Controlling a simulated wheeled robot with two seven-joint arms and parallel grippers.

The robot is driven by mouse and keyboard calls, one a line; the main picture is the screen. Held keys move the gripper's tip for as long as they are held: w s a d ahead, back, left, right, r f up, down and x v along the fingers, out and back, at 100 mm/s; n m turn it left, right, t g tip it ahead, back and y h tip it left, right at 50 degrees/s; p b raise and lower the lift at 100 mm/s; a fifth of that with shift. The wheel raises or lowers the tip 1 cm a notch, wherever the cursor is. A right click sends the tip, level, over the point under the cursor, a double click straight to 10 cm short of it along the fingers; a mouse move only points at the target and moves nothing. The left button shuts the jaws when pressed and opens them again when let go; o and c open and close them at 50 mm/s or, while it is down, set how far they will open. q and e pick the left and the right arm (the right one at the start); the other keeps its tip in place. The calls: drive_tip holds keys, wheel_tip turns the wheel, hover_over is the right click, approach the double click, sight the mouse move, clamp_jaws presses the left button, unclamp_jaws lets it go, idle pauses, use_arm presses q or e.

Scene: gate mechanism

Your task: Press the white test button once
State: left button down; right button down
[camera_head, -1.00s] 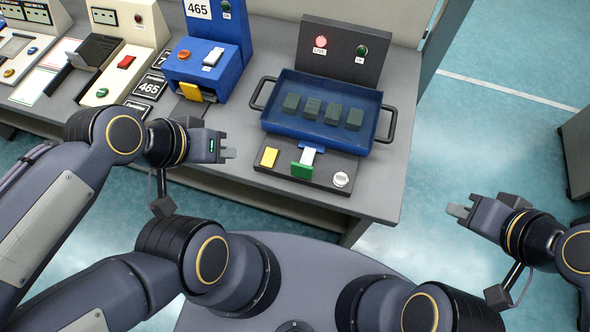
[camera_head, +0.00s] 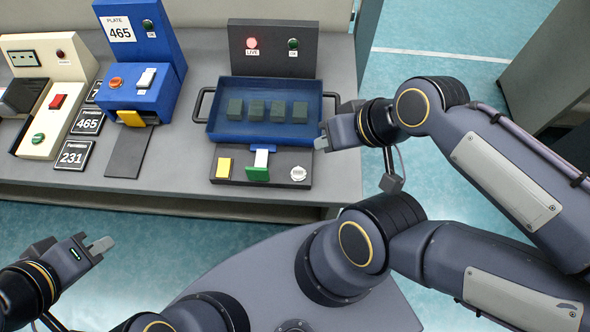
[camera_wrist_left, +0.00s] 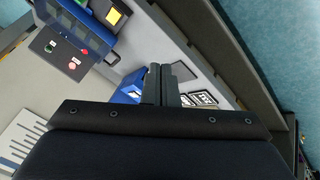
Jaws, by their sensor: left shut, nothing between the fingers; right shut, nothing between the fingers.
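The round white button (camera_head: 298,173) is at the right end of the black front panel (camera_head: 240,177), in front of the blue tray. Its top is in plain sight. My right gripper (camera_head: 321,143) is shut and empty, just right of and slightly beyond the button in the head view. Its fingertips appear apart from the button. My left gripper (camera_head: 103,246) is shut and empty, off the bench's front edge at lower left. Its closed fingers also show in the left wrist view (camera_wrist_left: 168,75).
The blue tray (camera_head: 225,130) holds several dark blocks. A yellow button (camera_head: 224,167) and a green-handled white lever (camera_head: 258,173) share the panel. The blue plate machine (camera_head: 150,95) and cream machine (camera_head: 45,130) stand left. The tray's right handle (camera_head: 332,96) is near my right gripper.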

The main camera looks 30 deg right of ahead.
use_arm(q)
drive_tip(key=w+d+m+p, duration=0.3)
drive_tip(key=w+d+m, duration=0.3)
drive_tip(key=w+m, duration=0.45)
drive_tip(key=w+d+f+m+h+p, duration=0.1)
drive_tip(key=w+d+m, duration=0.45)
drive_tip(key=d, duration=0.45)
drive_tip(key=m+g+h+p, duration=0.3)
drive_tip(key=m+g+h, duration=0.15)
drive_tip(key=m, duration=0.75)
hover_over(294, 174)
wheel_tip(294, 174, down, 8)
drive_tip(key=f, duration=0.1)
drive_tip(key=shift+r+g, duration=0.25)
drive_tip(key=shift+b, duration=0.3)
wheel_tip(294, 174, down, 8)
drive_tip(key=b, duration=0.6)
drive_tip(key=shift+r+b, duration=0.1)
drive_tip(key=shift+b, duration=0.25)
drive_tip(key=shift+f+b, duration=0.5)
drive_tip(key=shift+b, duration=0.05)
